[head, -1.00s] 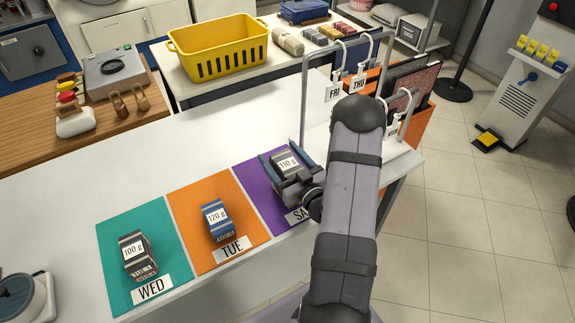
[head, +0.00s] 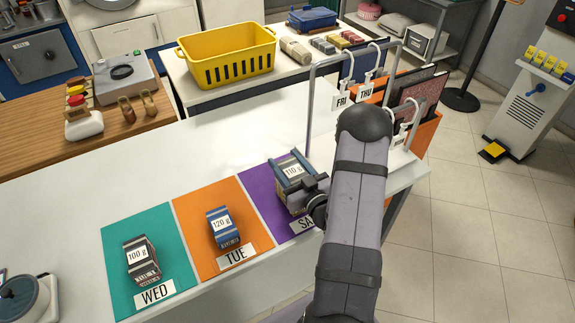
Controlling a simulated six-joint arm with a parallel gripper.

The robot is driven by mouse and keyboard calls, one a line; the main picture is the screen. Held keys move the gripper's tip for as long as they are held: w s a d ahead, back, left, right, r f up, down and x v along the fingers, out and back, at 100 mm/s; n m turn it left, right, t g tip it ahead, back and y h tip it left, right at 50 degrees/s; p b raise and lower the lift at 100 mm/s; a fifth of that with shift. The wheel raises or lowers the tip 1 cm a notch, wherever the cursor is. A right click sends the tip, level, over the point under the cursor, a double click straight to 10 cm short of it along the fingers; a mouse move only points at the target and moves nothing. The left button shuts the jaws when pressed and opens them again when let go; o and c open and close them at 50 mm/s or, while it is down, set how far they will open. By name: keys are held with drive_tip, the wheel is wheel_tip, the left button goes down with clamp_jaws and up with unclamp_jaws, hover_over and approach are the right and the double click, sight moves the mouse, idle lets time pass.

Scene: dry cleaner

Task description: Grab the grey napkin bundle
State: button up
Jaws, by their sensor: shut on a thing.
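The grey napkin bundle (head: 293,170) has a white "110 g" label and sits at the purple mat (head: 256,185), whose visible lettering starts "SA". My gripper (head: 291,167) is over it, with its bluish fingers closed along the two sides of the bundle. The gripper body and wrist cover the near part of the bundle. I cannot tell whether the bundle touches the mat or is slightly lifted.
A blue "120 g" bundle (head: 224,238) lies on the orange TUE mat (head: 199,209). A dark striped "100 g" bundle (head: 140,272) lies on the teal WED mat (head: 118,241). A metal rack (head: 310,105) with day tags stands beside my arm. The white counter behind the mats is clear.

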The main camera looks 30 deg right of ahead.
drive_tip(key=shift+r, duration=4.85)
